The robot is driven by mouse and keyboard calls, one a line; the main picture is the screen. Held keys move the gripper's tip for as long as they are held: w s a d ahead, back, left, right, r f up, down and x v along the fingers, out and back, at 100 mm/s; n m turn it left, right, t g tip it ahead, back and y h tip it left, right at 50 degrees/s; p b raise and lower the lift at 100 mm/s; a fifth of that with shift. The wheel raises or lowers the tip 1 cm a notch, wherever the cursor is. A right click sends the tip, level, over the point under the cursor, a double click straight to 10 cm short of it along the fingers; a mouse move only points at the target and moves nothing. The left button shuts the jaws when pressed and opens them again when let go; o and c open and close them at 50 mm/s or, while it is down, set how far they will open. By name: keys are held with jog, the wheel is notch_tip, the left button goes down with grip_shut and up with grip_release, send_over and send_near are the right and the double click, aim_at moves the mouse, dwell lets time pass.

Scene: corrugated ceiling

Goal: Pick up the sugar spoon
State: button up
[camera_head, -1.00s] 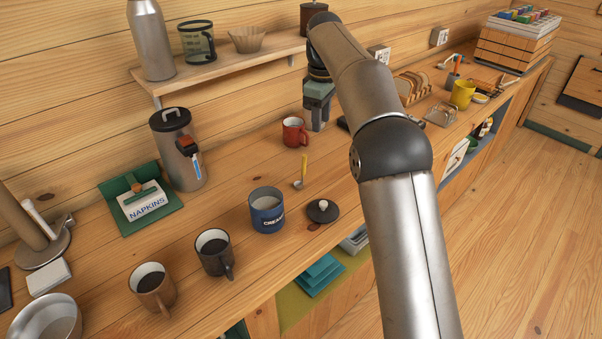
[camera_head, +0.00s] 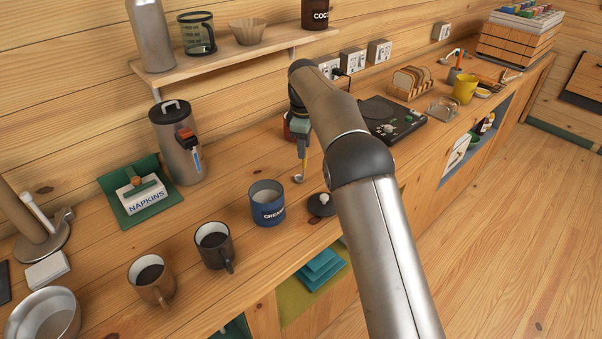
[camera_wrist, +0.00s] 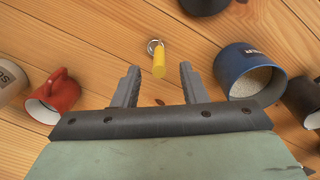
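The sugar spoon has a yellow handle and a small metal bowl. In the wrist view the spoon (camera_wrist: 159,60) is ahead of my gripper (camera_wrist: 157,82), lined up with the gap between the two fingers. The fingers are apart, with nothing held between them. In the head view the spoon (camera_head: 299,178) shows just below my gripper (camera_head: 303,135), which hides the upper part of its handle. The exact distance between fingertips and handle is hard to tell.
A blue creamer mug (camera_head: 267,204) stands close by the spoon, also in the wrist view (camera_wrist: 250,72). A dark lid (camera_head: 321,205) lies near it. A red mug (camera_wrist: 55,92) is on the other side, mostly hidden behind my arm in the head view.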

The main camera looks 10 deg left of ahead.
aim_at(304, 166)
jog(key=shift+w+f+p, duration=0.15)
jog(key=shift+f+p, duration=0.6)
jog(key=shift+f, duration=2.05)
jog(key=shift+c, duration=0.3)
grip_shut()
